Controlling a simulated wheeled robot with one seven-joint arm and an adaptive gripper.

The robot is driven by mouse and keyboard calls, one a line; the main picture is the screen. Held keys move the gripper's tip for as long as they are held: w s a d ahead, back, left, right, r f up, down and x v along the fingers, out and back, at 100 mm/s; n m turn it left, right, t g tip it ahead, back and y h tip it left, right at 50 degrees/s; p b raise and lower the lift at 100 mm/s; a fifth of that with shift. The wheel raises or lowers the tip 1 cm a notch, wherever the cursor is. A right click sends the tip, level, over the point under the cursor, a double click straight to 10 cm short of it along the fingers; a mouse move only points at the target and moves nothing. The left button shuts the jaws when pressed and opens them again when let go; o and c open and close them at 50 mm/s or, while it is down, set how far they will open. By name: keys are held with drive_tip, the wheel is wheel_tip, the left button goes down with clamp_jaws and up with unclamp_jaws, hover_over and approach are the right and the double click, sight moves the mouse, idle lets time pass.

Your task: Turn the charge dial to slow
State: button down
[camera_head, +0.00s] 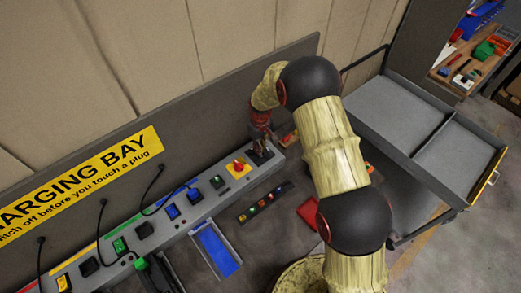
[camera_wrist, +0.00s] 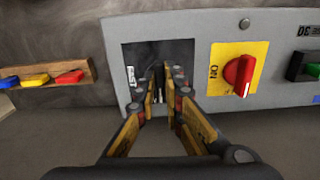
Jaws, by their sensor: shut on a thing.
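The charge dial sits on a black plate (camera_wrist: 136,57) at one end of the grey panel (camera_wrist: 215,22); the plate carries a "FAST" label (camera_wrist: 131,76) on its left side. My gripper (camera_wrist: 165,88) is in front of this plate, its fingers close together and shut on the dial. The dial is mostly hidden between the fingers, and I cannot read its setting or see a slow label. In the head view my gripper (camera_head: 261,143) reaches down to the panel's far end.
A red rotary switch (camera_wrist: 240,74) on a yellow plate is just right of my fingers. A rack (camera_wrist: 50,78) with blue, yellow and red pieces is left. In the head view, cables and plugs line the panel, a blue tray (camera_head: 216,250) lies before it, and a grey cart (camera_head: 395,105) stands right.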

idle(0.4)
drive_tip(key=c, duration=1.9)
unclamp_jaws()
drive_tip(key=shift+r, duration=0.1)
wheel_tip(320, 180, up, 12)
